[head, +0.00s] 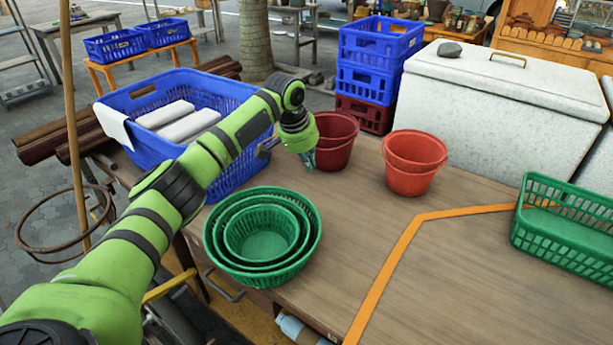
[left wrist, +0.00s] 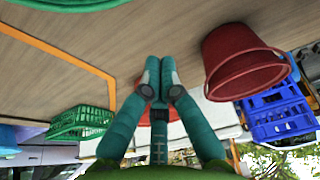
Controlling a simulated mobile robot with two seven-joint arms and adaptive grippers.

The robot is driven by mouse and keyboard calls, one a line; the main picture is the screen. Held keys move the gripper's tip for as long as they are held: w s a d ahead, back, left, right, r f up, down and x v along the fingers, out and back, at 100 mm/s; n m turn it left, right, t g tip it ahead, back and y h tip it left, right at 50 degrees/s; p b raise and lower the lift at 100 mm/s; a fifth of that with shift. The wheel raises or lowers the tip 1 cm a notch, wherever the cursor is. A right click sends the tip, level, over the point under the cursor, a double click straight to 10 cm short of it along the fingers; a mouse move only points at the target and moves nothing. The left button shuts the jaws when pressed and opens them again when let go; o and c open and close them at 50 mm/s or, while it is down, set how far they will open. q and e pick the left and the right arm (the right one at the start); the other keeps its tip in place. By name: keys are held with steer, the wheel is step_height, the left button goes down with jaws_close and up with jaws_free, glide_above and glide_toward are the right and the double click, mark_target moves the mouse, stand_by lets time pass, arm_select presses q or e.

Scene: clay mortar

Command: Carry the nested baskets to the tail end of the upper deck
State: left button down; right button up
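The nested baskets are several round green plastic baskets sitting one inside another (head: 262,236), upright on the near left part of the wooden deck (head: 350,235). A green rim at the top left edge of the left wrist view (left wrist: 75,3) looks like part of them. My left gripper (head: 309,161) is beyond the baskets and to their right, pointing down, apart from them, close to the red buckets. In the left wrist view its two fingertips (left wrist: 159,72) are together with nothing seen between them. My right gripper is in neither view.
Two red bucket stacks (head: 335,140) (head: 413,163) stand at the deck's back. A blue basket with white bundles (head: 235,162) is at left, a green rectangular basket (head: 566,225) at right. Orange tape (head: 405,240) marks the deck; its middle and front right are clear. A white chest (head: 490,110) stands behind.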

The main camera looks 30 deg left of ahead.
arm_select(q)
step_height(320, 180, down, 8)
steer(key=s+p, duration=0.1)
steer(key=p, duration=0.1)
steer(key=shift+a, duration=0.15)
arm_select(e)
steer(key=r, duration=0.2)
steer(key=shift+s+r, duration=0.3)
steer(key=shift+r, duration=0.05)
arm_select(q)
steer(key=shift+s+f, duration=0.1)
steer(key=shift+f, duration=0.05)
steer(key=shift+p, duration=0.35)
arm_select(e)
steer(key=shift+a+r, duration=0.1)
